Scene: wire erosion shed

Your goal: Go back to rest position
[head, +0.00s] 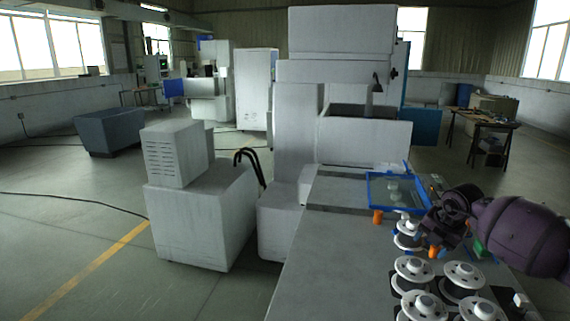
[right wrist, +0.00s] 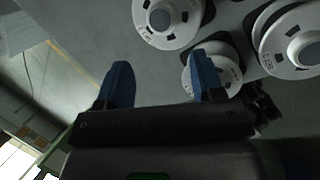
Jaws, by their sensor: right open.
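My right gripper (head: 430,208) comes in from the right on my purple arm, over the right side of the grey table (head: 335,245). In the right wrist view its two blue fingers (right wrist: 163,82) stand wide apart with nothing between them. The right-hand finger overlaps a white spool (right wrist: 222,82) in that picture; I cannot tell whether they touch. My left gripper is in neither view.
Several white-flanged spools (head: 414,268) stand on the table's near right. A blue-rimmed tray (head: 369,192) lies behind them, beside my gripper. A large grey machine (head: 365,140) stands behind the table. The table's left part is clear, with open floor (head: 60,215) further left.

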